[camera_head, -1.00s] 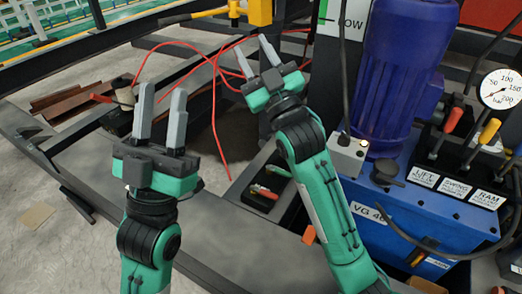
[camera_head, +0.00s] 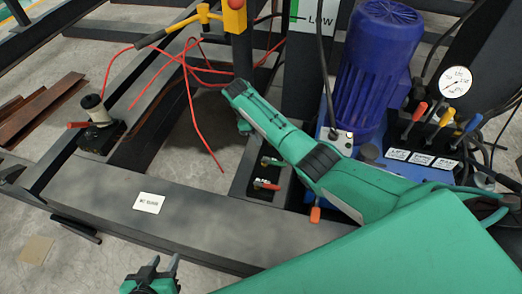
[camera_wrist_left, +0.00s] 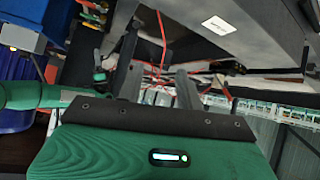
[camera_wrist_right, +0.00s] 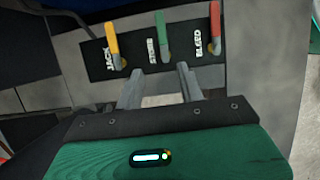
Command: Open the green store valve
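In the right wrist view the green store valve handle (camera_wrist_right: 161,31) stands between an orange-yellow JACK handle (camera_wrist_right: 112,33) and a red BLEED handle (camera_wrist_right: 214,28) on a dark panel (camera_wrist_right: 140,48). My right gripper (camera_wrist_right: 159,72) is open and empty, its tips pointing at the panel just below the green handle; contact cannot be told. In the head view the green handle (camera_head: 272,161) shows in the low valve block beneath my right arm, which hides the right fingers. My left gripper (camera_head: 164,262) is open and empty at the bottom edge, away from the valves.
A blue motor (camera_head: 380,65) on a hydraulic unit, a pressure gauge (camera_head: 455,82) and several levers stand to the right. Red hoses (camera_head: 188,75) cross the frame behind. A hand pump (camera_head: 97,125) sits left. The grey beam (camera_head: 110,195) in front is mostly clear.

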